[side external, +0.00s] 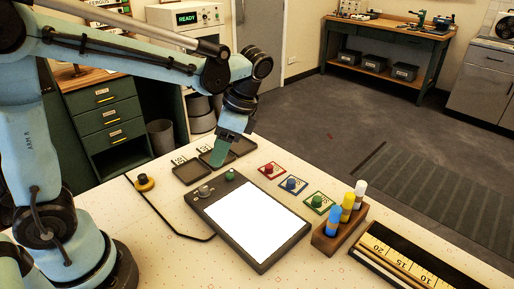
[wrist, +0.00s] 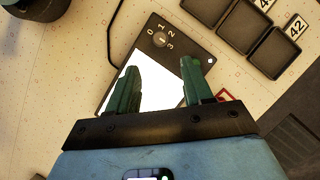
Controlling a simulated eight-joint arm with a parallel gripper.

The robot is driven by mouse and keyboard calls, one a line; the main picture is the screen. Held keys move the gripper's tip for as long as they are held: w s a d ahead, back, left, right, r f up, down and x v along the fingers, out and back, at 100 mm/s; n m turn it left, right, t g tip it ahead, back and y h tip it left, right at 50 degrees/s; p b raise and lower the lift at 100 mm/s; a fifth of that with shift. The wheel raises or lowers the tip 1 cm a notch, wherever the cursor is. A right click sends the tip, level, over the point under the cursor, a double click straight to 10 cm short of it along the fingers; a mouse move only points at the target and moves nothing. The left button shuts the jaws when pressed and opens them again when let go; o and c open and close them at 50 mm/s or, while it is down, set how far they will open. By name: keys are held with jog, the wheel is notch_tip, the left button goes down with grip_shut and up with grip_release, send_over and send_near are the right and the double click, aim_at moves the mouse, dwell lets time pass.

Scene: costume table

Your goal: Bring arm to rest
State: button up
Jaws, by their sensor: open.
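My gripper (side external: 220,152) points down above the worktable (side external: 150,222), near the dark trays and the far edge of a light panel (side external: 262,262). In the wrist view its two green fingers (wrist: 160,75) are apart, with nothing held between them. The panel, with its bright white screen, lies below the fingers, and its dial (wrist: 160,40) marked 0 to 3 shows beyond them. Part of the panel is hidden behind the fingers and the gripper body in the wrist view.
Three dark trays (side external: 190,174) with number cards stand behind the panel. Red (side external: 270,169), blue (side external: 291,184) and green (side external: 318,201) knobbed pieces lie right of it. A wooden holder (side external: 325,240) carries coloured cylinders.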

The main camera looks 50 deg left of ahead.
jog(key=shift+w+d+r, duration=0.1)
jog(key=shift+d+r, duration=0.05)
jog(key=shift+r, duration=0.25)
jog(key=s+n+t+h, duration=0.1)
jog(key=n+t, duration=0.2)
jog(key=s+n+t+h, duration=0.1)
jog(key=n+t, duration=0.2)
jog(key=s+n+t+h, duration=0.1)
jog(key=n+t, duration=0.2)
jog(key=t, duration=0.1)
jog(key=shift+s+d+f, duration=0.15)
jog(key=shift+s+d, duration=0.1)
